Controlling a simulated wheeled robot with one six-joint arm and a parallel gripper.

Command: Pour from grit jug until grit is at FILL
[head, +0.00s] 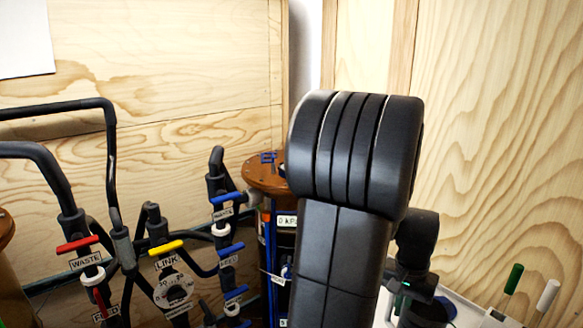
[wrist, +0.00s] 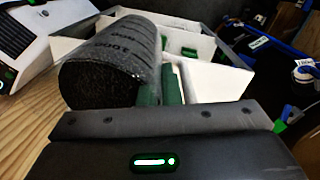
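The grit jug (wrist: 110,62) is a dark, see-through cylinder with scale marks, close to the camera at the left of the wrist view. Its mouth faces the camera and dark grit (wrist: 90,86) shows inside. My gripper (wrist: 161,84) has its two green fingers close together against the jug's right side; it appears shut on the jug, though the contact is partly hidden. In the head view my arm hides most of the gripper, and the jug does not show. A brown-topped filter column (head: 267,178) stands behind my arm. No FILL mark is readable.
A white tray (wrist: 215,88) with compartments lies behind the jug; pens (head: 512,278) stand at the lower right. Black pipes with red, yellow and blue valve handles (head: 165,248) crowd the left. Plywood walls (head: 500,150) close off the back and right.

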